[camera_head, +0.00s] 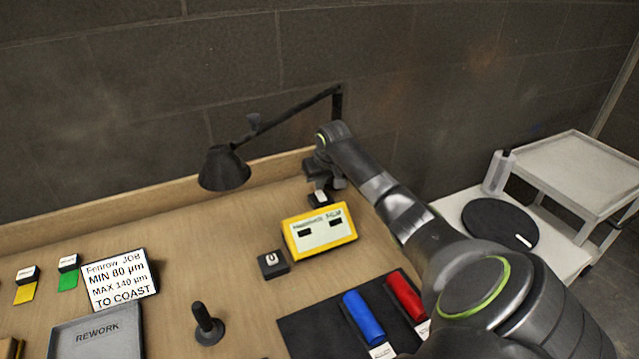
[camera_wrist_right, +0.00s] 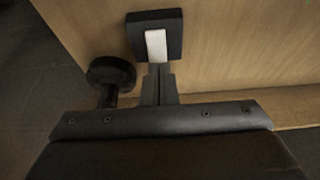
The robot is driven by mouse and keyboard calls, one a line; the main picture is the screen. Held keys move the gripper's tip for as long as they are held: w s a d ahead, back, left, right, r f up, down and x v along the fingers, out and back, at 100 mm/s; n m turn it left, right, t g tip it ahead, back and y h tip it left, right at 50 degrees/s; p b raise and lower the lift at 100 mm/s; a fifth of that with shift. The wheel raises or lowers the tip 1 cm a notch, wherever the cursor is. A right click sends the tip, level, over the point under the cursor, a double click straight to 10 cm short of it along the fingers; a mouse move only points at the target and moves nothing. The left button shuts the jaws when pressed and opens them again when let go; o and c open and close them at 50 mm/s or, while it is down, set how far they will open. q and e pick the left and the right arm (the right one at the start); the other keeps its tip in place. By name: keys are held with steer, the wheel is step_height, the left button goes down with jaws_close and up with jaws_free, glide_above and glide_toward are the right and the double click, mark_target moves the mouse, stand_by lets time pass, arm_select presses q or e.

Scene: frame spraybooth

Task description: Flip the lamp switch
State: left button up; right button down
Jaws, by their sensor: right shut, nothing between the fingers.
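A small black switch box with a white rocker (camera_head: 319,199) sits on the bench near the back edge, under my right gripper. In the right wrist view the box (camera_wrist_right: 168,36) shows with its white rocker facing up. My right gripper (camera_head: 322,188) is shut and empty. Its closed fingertips (camera_wrist_right: 157,68) are at the near end of the white rocker; I cannot tell whether they touch it. My left gripper is out of view.
A yellow gauge (camera_head: 320,231) stands just in front of the switch box, with a black power-symbol block (camera_head: 272,263) beside it. A dark mat (camera_head: 315,325) holds blue and red cylinders. A black upright knob (camera_head: 207,325) stands front left.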

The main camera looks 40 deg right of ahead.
steer(key=shift+w+f, duration=0.1)
steer(key=shift+f, duration=0.45)
steer(key=shift+p, duration=0.3)
steer(key=shift+w+d+f, duration=0.1)
steer(key=shift+f, duration=0.1)
